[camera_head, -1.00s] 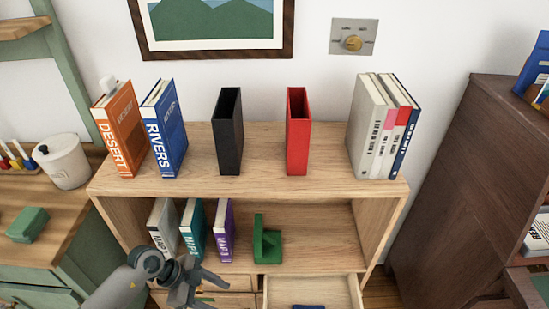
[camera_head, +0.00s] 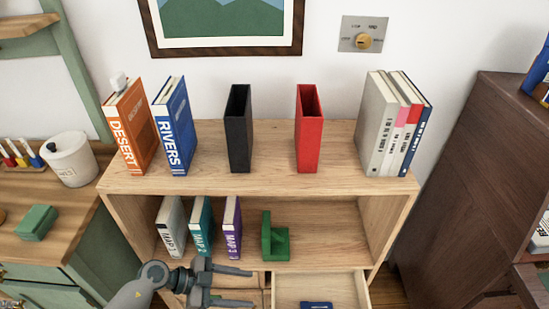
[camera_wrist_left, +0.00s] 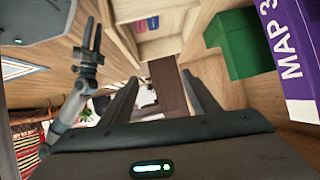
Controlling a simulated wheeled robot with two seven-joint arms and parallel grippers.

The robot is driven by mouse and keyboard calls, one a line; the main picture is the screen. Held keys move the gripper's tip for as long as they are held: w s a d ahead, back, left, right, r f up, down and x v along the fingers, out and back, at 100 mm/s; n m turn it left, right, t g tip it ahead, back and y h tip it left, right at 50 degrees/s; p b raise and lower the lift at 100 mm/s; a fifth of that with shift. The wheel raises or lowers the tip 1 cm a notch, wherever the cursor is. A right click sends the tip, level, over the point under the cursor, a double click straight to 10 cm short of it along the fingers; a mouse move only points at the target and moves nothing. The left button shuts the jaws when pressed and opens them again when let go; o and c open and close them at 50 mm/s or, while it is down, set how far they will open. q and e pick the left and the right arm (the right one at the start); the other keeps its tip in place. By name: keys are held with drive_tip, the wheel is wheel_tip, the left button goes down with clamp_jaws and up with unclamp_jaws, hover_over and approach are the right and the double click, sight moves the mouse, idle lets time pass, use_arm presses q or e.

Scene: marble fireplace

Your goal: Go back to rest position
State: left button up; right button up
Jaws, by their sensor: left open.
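My left gripper (camera_head: 250,287) is open and empty. It is in front of the bookcase, at the height of its lower part, with both fingers pointing right. In the left wrist view its two fingers (camera_wrist_left: 164,95) stand apart with nothing between them. A second grey gripper (camera_wrist_left: 90,45), which looks like my right one, shows at the left of the left wrist view; I cannot tell how wide its jaws are. It is not in the head view.
The bookcase (camera_head: 300,184) carries books, a black holder (camera_head: 238,130) and a red holder (camera_head: 309,130). Map books and a green bookend (camera_head: 272,240) stand on its lower shelf. A drawer (camera_head: 345,285) below is open. A dark cabinet (camera_head: 465,190) stands at the right.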

use_arm(q)
drive_tip(key=w+a+f+n+t+y, duration=0.1)
drive_tip(key=w+a+f+n+t, duration=0.2)
drive_tip(key=w+n+t, duration=0.5)
drive_tip(key=s+a+f+n+t+y+p, duration=0.1)
drive_tip(key=s+a+f+n+t+y, duration=0.35)
drive_tip(key=f, duration=0.75)
drive_tip(key=s+a+f+n+g+y, duration=0.1)
drive_tip(key=s+f+g, duration=0.3)
drive_tip(key=s+f, duration=0.4)
drive_tip(key=s+a+f+n+g+y, duration=0.1)
drive_tip(key=s+f+g+y, duration=0.3)
drive_tip(key=s+f, duration=0.4)
drive_tip(key=s+n, duration=0.1)
drive_tip(key=s, duration=0.5)
drive_tip(key=shift+a+g, duration=0.35)
use_arm(e)
drive_tip(key=shift+w+a+r+t, duration=0.3)
drive_tip(key=shift+a+t, duration=0.1)
drive_tip(key=shift+a, duration=0.25)
use_arm(q)
drive_tip(key=shift+f, duration=0.1)
use_arm(e)
drive_tip(key=shift+d+r, duration=0.1)
